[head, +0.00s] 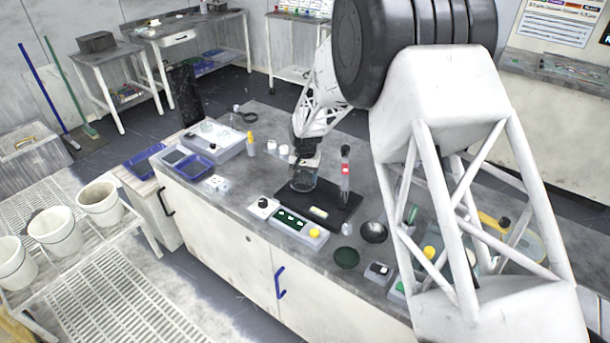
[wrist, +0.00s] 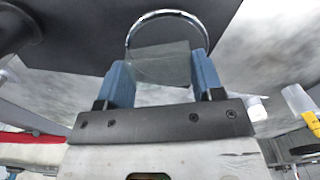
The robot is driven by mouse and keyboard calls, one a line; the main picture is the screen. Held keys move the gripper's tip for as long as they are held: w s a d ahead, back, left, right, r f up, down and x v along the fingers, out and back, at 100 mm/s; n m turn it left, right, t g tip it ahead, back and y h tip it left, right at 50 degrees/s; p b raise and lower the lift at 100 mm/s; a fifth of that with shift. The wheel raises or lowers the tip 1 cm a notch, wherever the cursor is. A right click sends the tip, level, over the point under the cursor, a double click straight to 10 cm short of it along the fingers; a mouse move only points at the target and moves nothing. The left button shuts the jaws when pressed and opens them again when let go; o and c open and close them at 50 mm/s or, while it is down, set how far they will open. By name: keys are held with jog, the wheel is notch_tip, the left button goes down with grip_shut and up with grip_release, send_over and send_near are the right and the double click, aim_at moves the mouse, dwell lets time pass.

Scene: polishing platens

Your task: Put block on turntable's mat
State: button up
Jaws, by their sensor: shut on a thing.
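My gripper (head: 304,168) points down over the left end of a flat black board (head: 335,203) on the bench. In the wrist view its two blue fingers (wrist: 164,76) are shut on a grey-green, flat-sided block (wrist: 160,62). A shiny curved rim (wrist: 167,14) shows just beyond the block against the dark surface. In the head view a small round thing (head: 303,185), seemingly the turntable, is under the gripper. The block and the mat cannot be told apart there, and I cannot tell whether the block touches anything.
A dark upright post with a red label (head: 345,172) stands close right of my gripper. A pale vial (head: 319,212) lies on the board. A tray with green pieces (head: 291,219) lies in front. Dark bowls (head: 373,232) sit to the right. A yellow-capped bottle (head: 251,146) stands behind left.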

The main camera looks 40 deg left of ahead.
aim_at(305, 176)
jog(key=shift+f, duration=0.6)
dwell(0.3)
jog(key=o, duration=1.1)
jog(key=shift+o, duration=0.2)
jog(key=shift+r, duration=3.9)
